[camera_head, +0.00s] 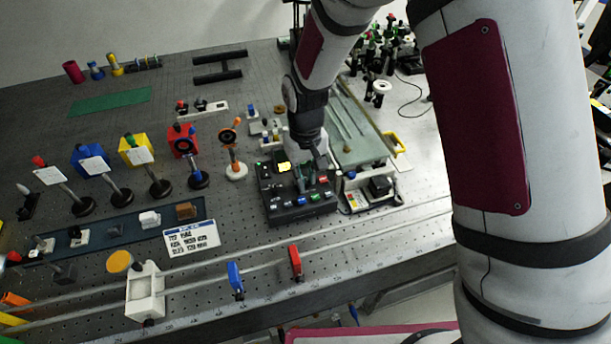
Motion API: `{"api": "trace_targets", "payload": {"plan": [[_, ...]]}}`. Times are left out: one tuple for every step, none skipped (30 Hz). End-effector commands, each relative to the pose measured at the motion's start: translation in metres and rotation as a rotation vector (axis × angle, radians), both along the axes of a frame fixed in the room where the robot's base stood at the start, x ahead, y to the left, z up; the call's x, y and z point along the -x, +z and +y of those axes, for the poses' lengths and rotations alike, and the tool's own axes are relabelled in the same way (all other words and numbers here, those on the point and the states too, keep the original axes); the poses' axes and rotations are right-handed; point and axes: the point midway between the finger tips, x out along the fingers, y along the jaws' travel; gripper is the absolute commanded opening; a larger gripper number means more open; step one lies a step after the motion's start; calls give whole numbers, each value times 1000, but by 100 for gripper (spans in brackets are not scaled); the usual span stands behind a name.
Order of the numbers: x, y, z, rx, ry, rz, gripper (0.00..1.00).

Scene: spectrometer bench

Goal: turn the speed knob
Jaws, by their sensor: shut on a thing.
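A dark control box (290,210) with coloured, labelled buttons along its front edge and a lit yellow display (284,168) stands on the bench right of the middle. My gripper (304,180) reaches down from above onto the top of this box, with its fingers pointing down. It is shut on the speed knob, which is mostly hidden between and behind the fingers. The knob's marking and angle are too small to tell.
A grey-green tray (358,155) with rods lies just right of the box. Optics on posts and a white label card (192,239) are to the left.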

Motion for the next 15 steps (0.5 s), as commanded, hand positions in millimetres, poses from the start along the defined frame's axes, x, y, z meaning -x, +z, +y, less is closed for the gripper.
{"api": "trace_targets", "payload": {"plan": [[1,0,1,0,-11,2,0],[1,0,1,0,-17,2,0],[1,0,1,0,-25,2,0],[1,0,1,0,-29,2,0],[1,0,1,0,-32,2,0],[1,0,1,0,-35,2,0],[1,0,1,0,-37,2,0],[1,0,1,0,-38,2,0],[1,0,1,0,-39,2,0],[1,0,1,0,-40,2,0],[1,0,1,0,-40,2,0],[1,0,1,0,-40,2,0],[1,0,1,0,-40,2,0],[1,0,1,0,-39,2,0],[1,0,1,0,-39,2,0]]}}
